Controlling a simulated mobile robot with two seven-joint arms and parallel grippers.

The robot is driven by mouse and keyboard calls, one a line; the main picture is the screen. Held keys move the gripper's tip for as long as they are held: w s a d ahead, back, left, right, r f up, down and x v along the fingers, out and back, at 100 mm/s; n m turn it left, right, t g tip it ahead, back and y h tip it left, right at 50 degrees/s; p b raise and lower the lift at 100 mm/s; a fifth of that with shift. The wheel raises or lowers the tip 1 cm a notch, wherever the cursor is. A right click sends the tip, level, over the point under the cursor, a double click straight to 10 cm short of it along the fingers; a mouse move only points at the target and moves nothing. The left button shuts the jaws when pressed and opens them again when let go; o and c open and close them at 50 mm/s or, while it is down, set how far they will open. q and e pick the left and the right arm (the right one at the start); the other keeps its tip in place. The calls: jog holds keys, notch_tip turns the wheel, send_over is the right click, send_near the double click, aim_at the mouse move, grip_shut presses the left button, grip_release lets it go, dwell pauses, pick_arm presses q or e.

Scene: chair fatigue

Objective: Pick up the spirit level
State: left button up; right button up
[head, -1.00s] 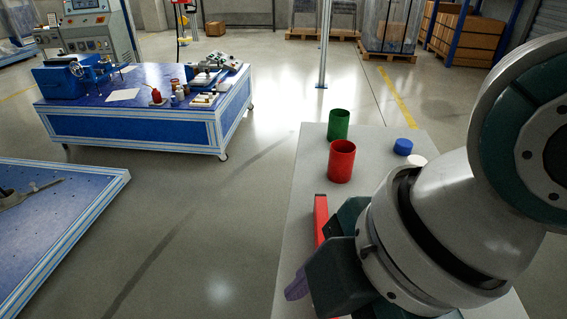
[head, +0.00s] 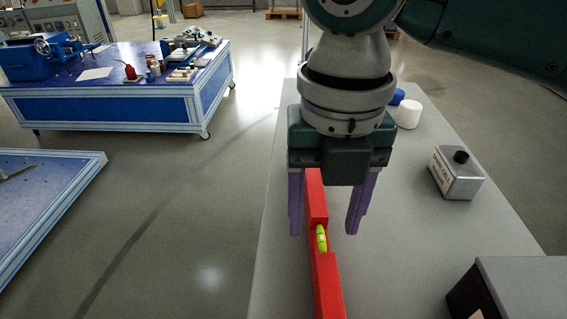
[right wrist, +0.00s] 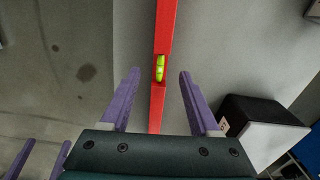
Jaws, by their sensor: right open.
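The red spirit level (head: 317,205), with a yellow-green vial, lies lengthwise near the left edge of the grey table (head: 400,230). My right gripper (head: 323,228) points down over it, open, with one purple finger on each side of the level. In the right wrist view the level (right wrist: 163,100) runs between the two spread fingertips (right wrist: 158,73), apart from both. I cannot tell how high the fingertips are above the table. The level's far end is hidden behind the gripper. My left gripper does not show in the head view.
A silver box with a black knob (head: 457,172) and a dark-fronted grey box (head: 510,285) stand right of the level. A white cap (head: 408,114) and a blue cap (head: 397,96) sit farther back. A blue workbench (head: 110,100) stands across the floor at left.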

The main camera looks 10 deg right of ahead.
aim_at(323, 234)
notch_tip(323, 234, down, 5)
jog(key=shift+r+b, duration=0.1)
jog(key=shift+b, duration=0.4)
jog(key=shift+c, duration=0.2)
grip_shut()
jog(key=shift+r, duration=0.1)
dwell(0.8)
